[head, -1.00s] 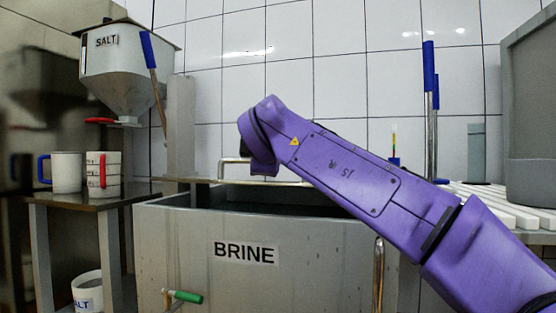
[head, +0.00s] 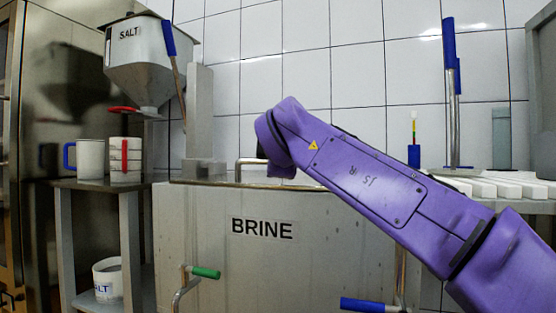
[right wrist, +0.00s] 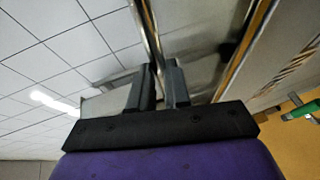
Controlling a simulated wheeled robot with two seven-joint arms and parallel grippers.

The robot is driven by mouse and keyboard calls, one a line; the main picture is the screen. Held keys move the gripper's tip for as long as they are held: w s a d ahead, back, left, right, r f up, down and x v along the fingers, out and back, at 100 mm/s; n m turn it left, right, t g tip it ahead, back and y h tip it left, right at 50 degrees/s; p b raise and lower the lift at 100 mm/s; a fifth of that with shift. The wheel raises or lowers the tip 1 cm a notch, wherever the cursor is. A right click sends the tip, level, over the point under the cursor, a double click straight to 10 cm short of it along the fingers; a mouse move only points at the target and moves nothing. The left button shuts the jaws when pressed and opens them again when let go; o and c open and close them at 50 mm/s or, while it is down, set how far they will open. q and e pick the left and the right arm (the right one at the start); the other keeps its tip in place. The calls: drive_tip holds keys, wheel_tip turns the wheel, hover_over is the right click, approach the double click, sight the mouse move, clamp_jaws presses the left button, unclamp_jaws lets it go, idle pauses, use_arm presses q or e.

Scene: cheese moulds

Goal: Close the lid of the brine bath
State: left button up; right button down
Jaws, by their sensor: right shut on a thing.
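The grey metal brine bath (head: 262,265) stands in the middle of the head view, marked BRINE. Its top edge shows as a thin line and I cannot see inside. A metal bar handle (head: 240,166) rises just above that edge, beside my right wrist. I cannot make out the lid's panel or its angle. My right arm crosses from the right, and its gripper is hidden behind the wrist there. In the right wrist view, my right gripper (right wrist: 159,84) is shut on a shiny metal bar (right wrist: 147,28), apparently the handle. My left gripper is out of view.
A salt hopper (head: 150,65) hangs at the upper left, above a side table with two mugs (head: 90,158). A green-handled tap (head: 205,272) and a blue-handled one (head: 362,304) stick out in front. White slats (head: 490,188) lie on the right bench.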

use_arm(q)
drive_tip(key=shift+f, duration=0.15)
use_arm(e)
drive_tip(key=shift+a+f+g, duration=0.15)
drive_tip(key=shift+a+f, duration=0.1)
drive_tip(key=shift+f, duration=0.25)
drive_tip(key=shift+a+f+g, duration=0.15)
drive_tip(key=shift+a+f, duration=0.05)
drive_tip(key=shift+f, duration=0.3)
drive_tip(key=c, duration=1.1)
unclamp_jaws()
drive_tip(key=shift+d, duration=0.15)
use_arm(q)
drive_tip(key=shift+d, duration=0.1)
use_arm(e)
drive_tip(key=shift+s, duration=0.1)
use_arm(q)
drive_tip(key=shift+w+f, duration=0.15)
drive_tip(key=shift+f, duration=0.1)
use_arm(e)
drive_tip(key=shift+s, duration=0.3)
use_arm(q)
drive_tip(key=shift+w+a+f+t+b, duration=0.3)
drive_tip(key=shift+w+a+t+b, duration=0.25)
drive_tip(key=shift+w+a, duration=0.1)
use_arm(e)
drive_tip(key=v, duration=1)
drive_tip(key=shift+d+r, duration=0.15)
drive_tip(key=shift+r, duration=0.2)
